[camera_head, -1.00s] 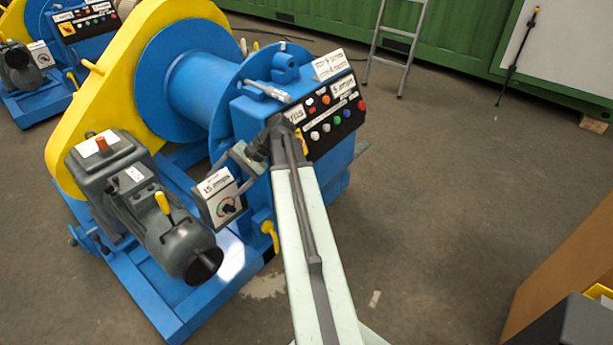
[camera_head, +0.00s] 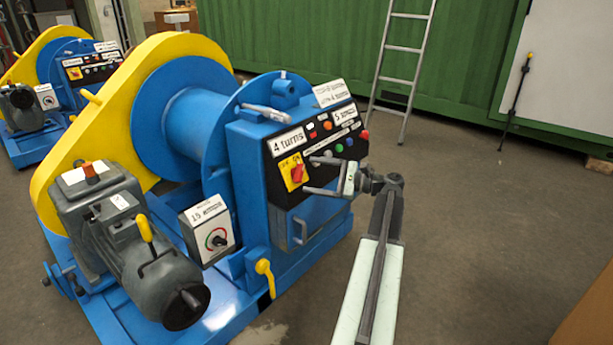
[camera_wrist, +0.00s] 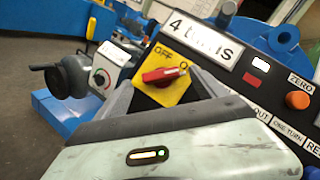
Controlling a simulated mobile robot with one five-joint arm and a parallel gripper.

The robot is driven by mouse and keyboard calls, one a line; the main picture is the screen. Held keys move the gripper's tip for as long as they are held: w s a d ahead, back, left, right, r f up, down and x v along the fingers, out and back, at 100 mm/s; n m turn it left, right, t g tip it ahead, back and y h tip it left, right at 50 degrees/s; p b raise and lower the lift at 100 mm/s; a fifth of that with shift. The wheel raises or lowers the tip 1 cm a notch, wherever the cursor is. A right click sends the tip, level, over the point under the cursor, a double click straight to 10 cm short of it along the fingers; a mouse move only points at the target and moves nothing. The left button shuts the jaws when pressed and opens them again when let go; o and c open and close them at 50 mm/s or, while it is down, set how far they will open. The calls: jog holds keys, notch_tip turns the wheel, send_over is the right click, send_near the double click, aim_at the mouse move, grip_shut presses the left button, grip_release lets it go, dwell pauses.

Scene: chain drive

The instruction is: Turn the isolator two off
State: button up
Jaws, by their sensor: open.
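A red rotary isolator handle (camera_head: 297,173) sits on a yellow plate (camera_head: 285,165) on the left of the dark control panel of the nearer blue winch. It also shows in the wrist view as a red handle (camera_wrist: 163,75), with OFF lettered at the plate's upper left and an O at its right. I see no number on it. My gripper (camera_head: 308,175) is open, its two fingers pointing left towards the handle. In the wrist view the fingers (camera_wrist: 165,88) reach up on either side of the yellow plate. Whether they touch the handle I cannot tell.
The panel carries a "4 turns" label (camera_head: 286,141) and several coloured buttons right of the handle. A white dial box (camera_head: 208,228), a grey motor (camera_head: 150,255) and a yellow lever (camera_head: 265,272) are lower left. A second winch (camera_head: 50,95) stands behind.

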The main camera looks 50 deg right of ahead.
aim_at(303, 173)
jog(key=shift+x, duration=1.55)
